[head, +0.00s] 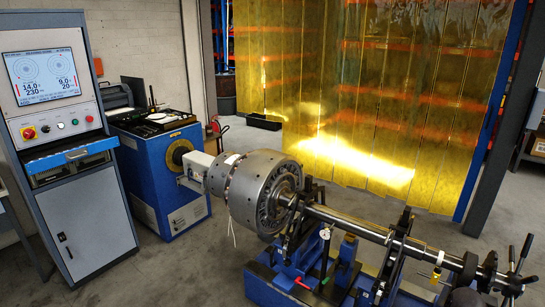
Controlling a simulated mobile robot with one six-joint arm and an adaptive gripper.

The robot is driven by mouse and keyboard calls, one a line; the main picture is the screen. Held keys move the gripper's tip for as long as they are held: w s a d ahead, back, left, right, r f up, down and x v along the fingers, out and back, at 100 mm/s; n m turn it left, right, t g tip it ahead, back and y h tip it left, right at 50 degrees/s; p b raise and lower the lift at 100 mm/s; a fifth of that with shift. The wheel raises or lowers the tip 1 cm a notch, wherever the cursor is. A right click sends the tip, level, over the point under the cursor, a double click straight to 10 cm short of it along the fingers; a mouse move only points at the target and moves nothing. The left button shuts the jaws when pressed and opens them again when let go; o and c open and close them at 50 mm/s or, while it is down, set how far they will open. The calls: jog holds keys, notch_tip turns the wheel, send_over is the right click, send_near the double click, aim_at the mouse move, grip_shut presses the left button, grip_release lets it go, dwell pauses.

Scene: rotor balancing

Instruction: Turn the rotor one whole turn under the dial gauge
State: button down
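The rotor is a grey metal drum (262,192) on a long bright shaft (345,222) that runs to the lower right. It lies across the blue balancing machine bed (262,285), with its left end at the blue drive unit (165,185). Dark supports (392,255) stand under the shaft. A white cord or tag (232,232) hangs at the drum's left part. A small white and yellow item (437,268) is by the shaft's right part; I cannot tell whether it is the dial gauge. My gripper is not in view.
A grey control cabinet (85,215) with a lit screen (43,75) stands at the left. Yellow transparent curtains (370,110) hang behind the machine. Black levers (518,265) stick up at the right end. Open floor (180,270) lies between cabinet and bed.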

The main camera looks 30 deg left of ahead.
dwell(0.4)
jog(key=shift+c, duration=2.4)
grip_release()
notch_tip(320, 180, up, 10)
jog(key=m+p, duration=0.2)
jog(key=p, duration=0.8)
send_over(530, 279)
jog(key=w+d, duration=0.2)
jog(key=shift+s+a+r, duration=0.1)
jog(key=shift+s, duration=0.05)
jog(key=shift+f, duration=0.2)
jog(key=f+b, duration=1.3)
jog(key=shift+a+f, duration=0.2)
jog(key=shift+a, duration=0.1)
jog(key=shift+b, duration=0.3)
